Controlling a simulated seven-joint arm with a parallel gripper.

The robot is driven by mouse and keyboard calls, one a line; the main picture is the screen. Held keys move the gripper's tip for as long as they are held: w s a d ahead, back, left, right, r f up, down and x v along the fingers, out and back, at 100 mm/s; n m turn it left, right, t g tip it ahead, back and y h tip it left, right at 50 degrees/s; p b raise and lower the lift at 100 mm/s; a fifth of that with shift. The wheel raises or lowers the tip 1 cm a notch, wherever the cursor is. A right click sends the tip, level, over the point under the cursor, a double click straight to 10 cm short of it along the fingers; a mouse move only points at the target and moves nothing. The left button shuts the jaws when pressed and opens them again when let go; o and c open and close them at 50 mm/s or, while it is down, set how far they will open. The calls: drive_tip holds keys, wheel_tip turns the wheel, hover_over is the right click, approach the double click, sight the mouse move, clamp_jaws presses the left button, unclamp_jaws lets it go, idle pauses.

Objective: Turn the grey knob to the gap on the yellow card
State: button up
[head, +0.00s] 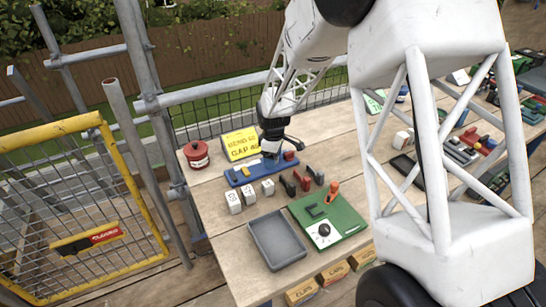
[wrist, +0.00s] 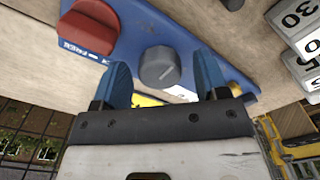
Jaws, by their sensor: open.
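The yellow card (head: 240,144) stands behind the blue base in the head view. Its lower line seems to read "GAP 45"; the upper line is too small to read surely. The round grey knob (wrist: 160,67) sits on the blue base (wrist: 190,45), with a dark pointer mark on its face. The base also shows in the head view (head: 246,176). My gripper (wrist: 162,62) is open, with its blue fingers on either side of the knob in the wrist view. I cannot tell whether they touch it. In the head view my gripper (head: 272,152) hides the knob.
A red knob (wrist: 88,30) sits on the base beside a "FREE" label. White numbered blocks (head: 233,200) stand in front of the base. A red tin (head: 196,154) is left of the card. A grey tray (head: 276,240) and green board (head: 340,222) lie nearer.

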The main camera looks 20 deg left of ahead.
drive_tip(key=c, duration=0.9)
drive_tip(key=shift+m, duration=0.5)
drive_tip(key=m, duration=0.2)
drive_tip(key=shift+m, duration=0.4)
drive_tip(key=m, duration=0.3)
drive_tip(key=shift+m, duration=0.3)
drive_tip(key=m, duration=0.3)
drive_tip(key=shift+m, duration=2.2)
